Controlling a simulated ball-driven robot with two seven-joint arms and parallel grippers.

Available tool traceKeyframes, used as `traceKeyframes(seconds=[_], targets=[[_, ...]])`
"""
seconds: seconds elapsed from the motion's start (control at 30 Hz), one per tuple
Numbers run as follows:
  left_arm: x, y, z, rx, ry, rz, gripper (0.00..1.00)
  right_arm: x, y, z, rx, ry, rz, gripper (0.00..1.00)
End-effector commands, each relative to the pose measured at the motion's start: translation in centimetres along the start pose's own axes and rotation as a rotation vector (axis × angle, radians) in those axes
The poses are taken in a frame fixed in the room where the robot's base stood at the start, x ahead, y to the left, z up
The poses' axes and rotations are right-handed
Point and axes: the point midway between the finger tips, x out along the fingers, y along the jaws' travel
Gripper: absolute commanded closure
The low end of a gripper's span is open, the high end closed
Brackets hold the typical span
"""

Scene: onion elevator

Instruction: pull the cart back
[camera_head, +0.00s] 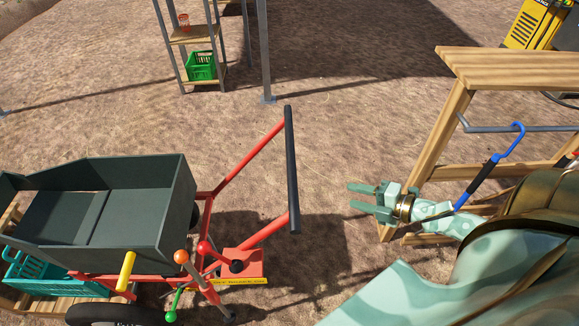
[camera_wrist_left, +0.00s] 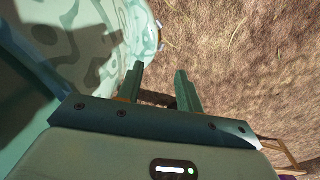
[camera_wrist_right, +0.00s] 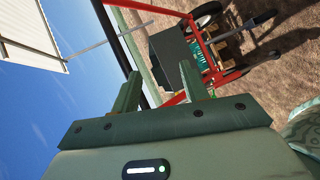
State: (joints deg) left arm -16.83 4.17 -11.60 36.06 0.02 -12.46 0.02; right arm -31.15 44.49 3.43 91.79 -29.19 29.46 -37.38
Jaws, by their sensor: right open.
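The cart (camera_head: 120,215) stands at the lower left of the head view, with a dark grey bin on a red frame and a black wheel. Its red handle ends in a black grip bar (camera_head: 291,165). My right gripper (camera_head: 354,196) is open and empty, to the right of the bar and apart from it. The right wrist view shows its two spread fingers (camera_wrist_right: 160,90), with the cart's dark bin (camera_wrist_right: 175,58) and red frame beyond. My left gripper (camera_wrist_left: 162,85) shows only in its own wrist view, fingers apart and empty, over brown ground beside my pale green body.
Levers with an orange knob (camera_head: 181,256) and a green knob stand by the cart. A wooden rack (camera_head: 455,120) with a blue hook tool (camera_head: 497,160) is at the right. A shelf with a green crate (camera_head: 200,66) stands at the back. Bare soil lies between cart and rack.

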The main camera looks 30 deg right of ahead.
Motion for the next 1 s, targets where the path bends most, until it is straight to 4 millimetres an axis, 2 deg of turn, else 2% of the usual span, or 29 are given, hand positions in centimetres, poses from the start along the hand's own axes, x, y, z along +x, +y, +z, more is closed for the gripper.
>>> traceKeyframes(seconds=[0.03, 0.1, 0.2, 0.37, 0.6, 0.8, 1.0], targets=[[-0.7, -0.2, 0.0, 0.0, 0.001, -0.004, 0.64, -0.1, 3.2, -1.2, -0.082, 0.071, 0.033, 0.55], [-0.9, -0.5, 0.1, 0.0, -0.002, -0.007, 0.64, -0.1, 5.9, -2.6, -0.169, 0.145, 0.07, 0.55], [-0.9, -0.8, 0.5, 0.0, -0.009, -0.012, 0.64, 0.2, 7.5, -3.8, -0.227, 0.197, 0.096, 0.55], [-0.2, -1.1, 1.1, 0.001, -0.019, -0.014, 0.64, 2.5, 7.7, -4.4, -0.236, 0.204, 0.102, 0.55], [1.0, -0.4, 1.5, 0.002, -0.027, -0.004, 0.64, 8.6, 8.2, -5.5, -0.234, 0.2, 0.102, 0.55], [1.6, 0.0, 1.6, 0.004, -0.029, 0.002, 0.64, 12.9, 8.5, -6.5, -0.23, 0.2, 0.1, 0.55], [1.8, 0.1, 1.7, 0.004, -0.031, 0.003, 0.64, 15.3, 8.7, -7.0, -0.229, 0.199, 0.098, 0.55]])
